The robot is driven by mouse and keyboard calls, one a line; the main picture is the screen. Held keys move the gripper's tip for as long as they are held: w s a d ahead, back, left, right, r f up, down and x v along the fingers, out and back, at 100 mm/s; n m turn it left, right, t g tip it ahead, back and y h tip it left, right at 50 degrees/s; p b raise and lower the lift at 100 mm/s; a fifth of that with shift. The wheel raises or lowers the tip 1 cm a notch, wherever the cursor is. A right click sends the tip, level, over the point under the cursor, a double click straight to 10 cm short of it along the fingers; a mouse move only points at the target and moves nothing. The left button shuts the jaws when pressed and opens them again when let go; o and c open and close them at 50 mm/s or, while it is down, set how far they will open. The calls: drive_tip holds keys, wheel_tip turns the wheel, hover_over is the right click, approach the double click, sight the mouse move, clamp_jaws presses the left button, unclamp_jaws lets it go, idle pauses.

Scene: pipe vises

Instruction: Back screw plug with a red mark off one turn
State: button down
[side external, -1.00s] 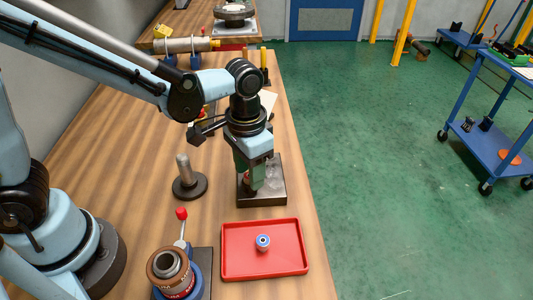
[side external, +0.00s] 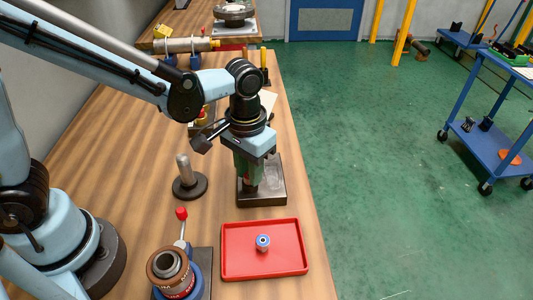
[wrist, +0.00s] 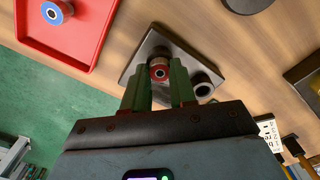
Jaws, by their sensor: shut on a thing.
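The screw plug with a red mark (wrist: 160,73) shows in the wrist view as a red ring around a pale centre, between the green fingertips of my gripper (wrist: 161,66). My gripper is shut on it. The plug is at a grey block on a dark base plate (wrist: 141,72); how deep it sits is hidden. In the side view my gripper (side external: 250,186) points straight down over the dark base plate (side external: 262,200), and its fingers hide the plug. A second round opening (wrist: 203,86) in the block is beside the plug.
A red tray (side external: 235,266) holds a blue-marked plug (side external: 263,242) in front of the plate. A grey post on a round black base (side external: 185,184) stands to the left. A vise-like fixture with a red-knobbed lever (side external: 172,270) stands at the front left. Bare tabletop lies between them.

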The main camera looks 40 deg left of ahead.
drive_tip(key=n, duration=1.1)
drive_tip(key=shift+n, duration=1)
drive_tip(key=n, duration=1.2)
drive_tip(key=shift+n, duration=0.3)
drive_tip(key=c, duration=1)
unclamp_jaws()
